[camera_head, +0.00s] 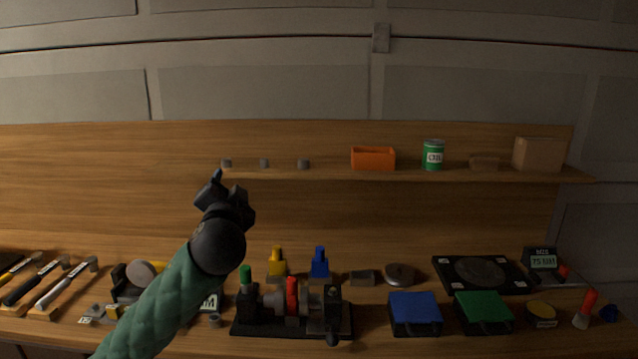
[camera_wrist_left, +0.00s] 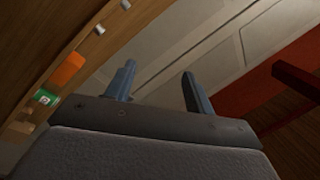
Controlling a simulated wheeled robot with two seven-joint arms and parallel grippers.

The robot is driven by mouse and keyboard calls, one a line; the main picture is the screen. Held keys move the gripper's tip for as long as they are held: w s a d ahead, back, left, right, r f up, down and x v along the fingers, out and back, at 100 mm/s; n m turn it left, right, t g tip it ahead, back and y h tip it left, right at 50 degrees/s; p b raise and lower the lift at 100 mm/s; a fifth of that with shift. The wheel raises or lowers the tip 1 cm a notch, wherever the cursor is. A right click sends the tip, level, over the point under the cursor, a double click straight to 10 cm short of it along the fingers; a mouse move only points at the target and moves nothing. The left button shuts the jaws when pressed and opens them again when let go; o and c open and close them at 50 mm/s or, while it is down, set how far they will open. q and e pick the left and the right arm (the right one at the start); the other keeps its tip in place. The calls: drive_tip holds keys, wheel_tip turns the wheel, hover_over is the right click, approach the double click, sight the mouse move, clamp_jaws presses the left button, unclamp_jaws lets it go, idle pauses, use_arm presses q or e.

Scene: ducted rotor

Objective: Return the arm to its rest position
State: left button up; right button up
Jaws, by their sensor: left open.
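My left arm, in a green sleeve, comes in from the lower left of the head view. Its gripper (camera_head: 227,190) is raised above the workbench, in front of the wooden back panel and near the left end of the shelf. In the left wrist view the two blue-grey fingers (camera_wrist_left: 158,86) stand apart with nothing between them. The gripper is open and empty. My right gripper is not in view.
A shelf (camera_head: 340,175) holds small grey pieces, an orange bin (camera_head: 373,158), a green can (camera_head: 433,155) and a cardboard box (camera_head: 538,154). Below are hammers (camera_head: 68,283), a black rotor fixture (camera_head: 292,318), a blue case (camera_head: 414,312) and a green case (camera_head: 483,311).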

use_arm(q)
drive_tip(key=s+f+n+g+h, duration=0.1)
drive_tip(key=s+f+g, duration=0.4)
drive_tip(key=f, duration=0.7)
drive_tip(key=s+d+f+n+g+h, duration=0.15)
drive_tip(key=s+f, duration=0.45)
drive_tip(key=f, duration=0.6)
drive_tip(key=s+f+n+g+h, duration=0.1)
drive_tip(key=s+f+g, duration=0.45)
drive_tip(key=f, duration=0.65)
drive_tip(key=s+f+n+g, duration=0.1)
drive_tip(key=s+f+g, duration=0.1)
drive_tip(key=s+f, duration=0.8)
drive_tip(key=s+f+n+g, duration=0.1)
drive_tip(key=s+f+g, duration=0.2)
drive_tip(key=s+f, duration=0.8)
drive_tip(key=s+d, duration=0.1)
drive_tip(key=s, duration=0.6)
drive_tip(key=shift+f+g+h, duration=0.15)
drive_tip(key=shift+g+h, duration=0.15)
drive_tip(key=shift+h, duration=0.05)
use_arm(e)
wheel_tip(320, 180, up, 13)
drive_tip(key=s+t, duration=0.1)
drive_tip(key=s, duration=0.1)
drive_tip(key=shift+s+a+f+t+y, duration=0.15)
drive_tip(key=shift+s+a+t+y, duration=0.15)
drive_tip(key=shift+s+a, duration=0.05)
